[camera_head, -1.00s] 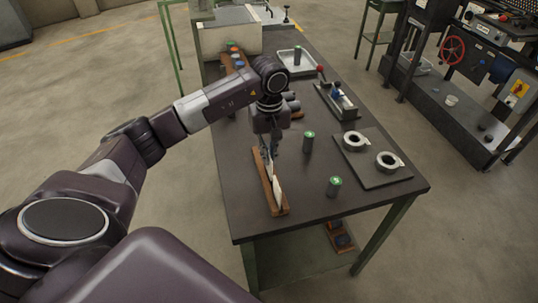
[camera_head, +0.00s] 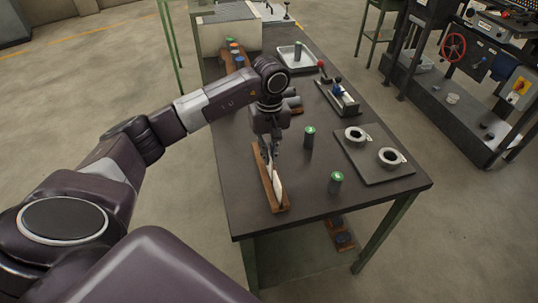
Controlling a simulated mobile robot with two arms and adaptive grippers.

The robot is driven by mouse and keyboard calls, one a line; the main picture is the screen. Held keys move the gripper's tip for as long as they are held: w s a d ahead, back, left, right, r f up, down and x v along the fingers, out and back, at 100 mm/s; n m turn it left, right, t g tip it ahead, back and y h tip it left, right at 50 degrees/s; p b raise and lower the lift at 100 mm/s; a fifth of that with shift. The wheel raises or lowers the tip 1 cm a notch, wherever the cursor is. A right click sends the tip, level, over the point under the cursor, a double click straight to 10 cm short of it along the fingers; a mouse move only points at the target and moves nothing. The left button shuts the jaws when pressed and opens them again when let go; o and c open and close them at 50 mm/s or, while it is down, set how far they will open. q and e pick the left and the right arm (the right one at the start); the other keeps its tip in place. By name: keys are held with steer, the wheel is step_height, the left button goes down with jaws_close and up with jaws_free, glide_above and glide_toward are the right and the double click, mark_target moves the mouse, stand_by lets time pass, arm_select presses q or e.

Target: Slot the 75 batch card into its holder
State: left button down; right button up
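A long wooden card holder (camera_head: 284,208) lies near the left edge of the dark workbench. White cards stand along it, one white card (camera_head: 279,191) showing towards its front end. Their print is too small to read, so I cannot tell which is the 75 card. My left gripper (camera_head: 269,160) points down over the back half of the holder, with a pale card edge beside its fingers. I cannot tell whether the fingers are shut on that card or just next to it. My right gripper is not in view.
Two green-topped cylinders (camera_head: 309,138) (camera_head: 335,183) stand right of the holder. A dark plate (camera_head: 378,174) with two metal rings lies further right. A small fixture with a red knob (camera_head: 337,98) and a light tray (camera_head: 287,65) stand behind. The bench front is clear.

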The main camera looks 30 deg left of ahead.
arm_select(q)
steer(key=shift+f, duration=0.3)
steer(key=c, duration=2.1)
jaws_free()
steer(key=shift+r, duration=0.1)
step_height(320, 180, up, 12)
steer(key=shift+f, duration=0.1)
